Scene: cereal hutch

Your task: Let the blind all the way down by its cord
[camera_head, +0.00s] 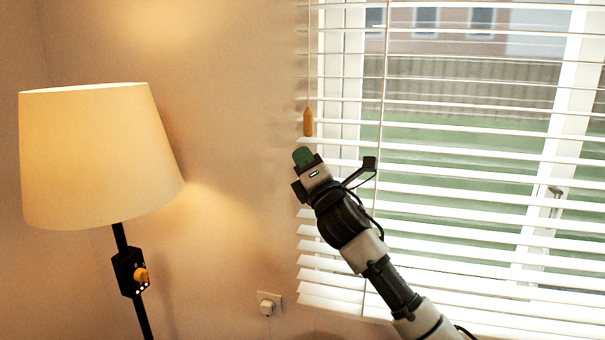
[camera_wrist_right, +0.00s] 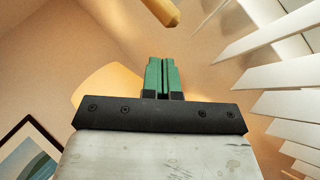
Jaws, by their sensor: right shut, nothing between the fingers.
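The white slatted blind (camera_head: 450,185) hangs across the window with its slats spread and the outdoors showing between them. Its cord (camera_head: 309,60) hangs at the blind's left edge and ends in a wooden tassel (camera_head: 308,121). My right gripper (camera_head: 302,155) is just below the tassel in the head view, shut and empty. In the right wrist view the green fingers (camera_wrist_right: 162,76) are together, and the tassel (camera_wrist_right: 162,10) shows beyond their tips at the top edge, apart from them. The blind's slats (camera_wrist_right: 280,75) are at the right there. My left gripper is not in view.
A floor lamp with a lit shade (camera_head: 95,155) stands at the left, with an orange knob (camera_head: 141,275) on its pole. A wall socket with a plug (camera_head: 268,305) is low on the wall. The wall between lamp and blind is clear.

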